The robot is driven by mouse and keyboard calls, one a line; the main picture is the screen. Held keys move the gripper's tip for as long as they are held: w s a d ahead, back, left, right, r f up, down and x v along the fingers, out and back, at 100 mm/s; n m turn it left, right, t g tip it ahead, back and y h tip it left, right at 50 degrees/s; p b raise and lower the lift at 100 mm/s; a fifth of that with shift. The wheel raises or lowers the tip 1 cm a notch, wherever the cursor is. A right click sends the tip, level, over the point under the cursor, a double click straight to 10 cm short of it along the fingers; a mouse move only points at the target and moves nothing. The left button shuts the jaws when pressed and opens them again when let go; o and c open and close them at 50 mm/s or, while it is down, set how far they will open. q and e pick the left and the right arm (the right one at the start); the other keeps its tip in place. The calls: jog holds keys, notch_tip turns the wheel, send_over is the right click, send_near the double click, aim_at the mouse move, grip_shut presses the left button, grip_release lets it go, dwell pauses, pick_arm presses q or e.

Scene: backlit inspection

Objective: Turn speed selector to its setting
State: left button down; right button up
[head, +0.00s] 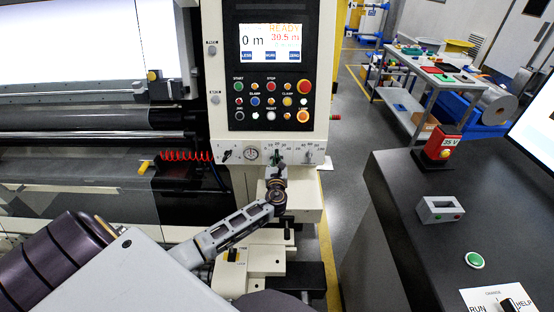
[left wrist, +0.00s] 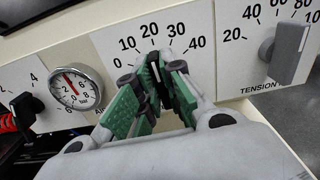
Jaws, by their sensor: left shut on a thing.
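The speed selector (left wrist: 161,80) is a small dark knob below a white scale (left wrist: 154,42) marked 0 to 40, on the machine's front panel. My left gripper (left wrist: 165,72) is shut on it, with green finger pads on either side. The pads hide most of the knob, so its exact setting cannot be read. In the head view, my left gripper (head: 278,167) is at the panel below the scale, and the arm hides part of the area. My right gripper is not in view.
A pressure gauge (left wrist: 75,88) is left of the selector, and a grey tension knob (left wrist: 287,52) is to its right. A control box with a screen (head: 270,43) stands above. A dark console (head: 410,190) is at the right, with grey floor between.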

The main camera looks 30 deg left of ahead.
pick_arm(q)
jog(key=shift+s+a+f+n+b, duration=0.1)
jog(key=shift+n+b, duration=1.9)
jog(key=shift+n, duration=0.95)
jog(key=shift+a+f+n+b, duration=0.1)
jog(key=shift+n+b, duration=1.85)
jog(key=shift+n, duration=1)
jog(key=c, duration=1.5)
grip_release()
jog(key=shift+c, duration=0.2)
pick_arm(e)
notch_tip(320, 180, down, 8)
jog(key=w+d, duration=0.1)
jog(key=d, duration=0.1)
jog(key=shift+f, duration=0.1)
pick_arm(q)
jog(key=v, duration=1.2)
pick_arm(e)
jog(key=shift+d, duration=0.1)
